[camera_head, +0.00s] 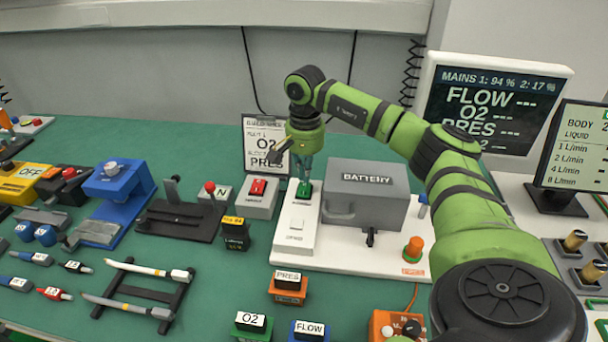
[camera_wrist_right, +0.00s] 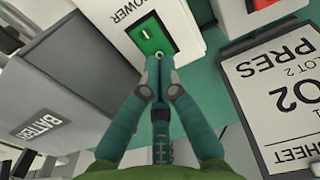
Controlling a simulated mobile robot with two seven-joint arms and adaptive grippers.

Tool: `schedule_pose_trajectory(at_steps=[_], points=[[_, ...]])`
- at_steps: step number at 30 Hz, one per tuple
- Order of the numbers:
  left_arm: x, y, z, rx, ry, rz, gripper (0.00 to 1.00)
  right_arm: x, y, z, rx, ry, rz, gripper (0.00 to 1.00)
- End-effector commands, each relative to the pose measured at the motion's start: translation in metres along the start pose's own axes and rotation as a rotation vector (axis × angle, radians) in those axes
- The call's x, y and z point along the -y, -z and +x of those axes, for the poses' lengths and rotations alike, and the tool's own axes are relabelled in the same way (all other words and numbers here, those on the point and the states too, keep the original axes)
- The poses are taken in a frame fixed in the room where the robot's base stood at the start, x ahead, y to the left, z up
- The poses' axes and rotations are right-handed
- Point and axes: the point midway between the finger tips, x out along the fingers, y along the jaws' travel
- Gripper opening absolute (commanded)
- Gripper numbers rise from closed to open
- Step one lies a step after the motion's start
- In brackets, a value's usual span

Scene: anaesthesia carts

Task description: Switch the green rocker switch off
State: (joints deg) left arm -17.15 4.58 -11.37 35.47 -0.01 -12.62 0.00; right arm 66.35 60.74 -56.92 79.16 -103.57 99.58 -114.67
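The green rocker switch (camera_head: 303,190) is on the far end of a white panel (camera_head: 297,241) left of the grey battery box. In the right wrist view the switch (camera_wrist_right: 150,37) is a green rocker with a white line mark, in a white housing labelled POWER. My right gripper (camera_head: 304,177) points down over it, its fingers together and empty. In the wrist view the fingertips (camera_wrist_right: 159,66) are at the edge of the switch; I cannot tell whether they touch it. The fingers hide part of the switch in the head view. My left gripper is not in view.
The battery box (camera_head: 364,195) stands close to the right of the switch. A red rocker switch (camera_head: 258,188) in a white housing is to its left. A paper sheet (camera_head: 262,135) on a stand is behind. Labelled blocks, including PRES (camera_head: 288,288), are in front.

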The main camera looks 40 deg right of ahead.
Motion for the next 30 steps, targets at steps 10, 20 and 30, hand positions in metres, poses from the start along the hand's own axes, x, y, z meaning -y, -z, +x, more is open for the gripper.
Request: schedule_pose_trajectory(at_steps=[10, 20, 30], points=[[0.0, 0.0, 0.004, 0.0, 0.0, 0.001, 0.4, 0.0, 0.0, 0.006, 0.0, 0.0, 0.0, 0.0], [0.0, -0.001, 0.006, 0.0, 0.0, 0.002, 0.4, 0.0, 0.0, 0.011, 0.0, 0.0, 0.0, 0.0], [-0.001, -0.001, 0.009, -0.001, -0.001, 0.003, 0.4, 0.0, 0.0, 0.016, 0.0, 0.0, 0.0, 0.0]])
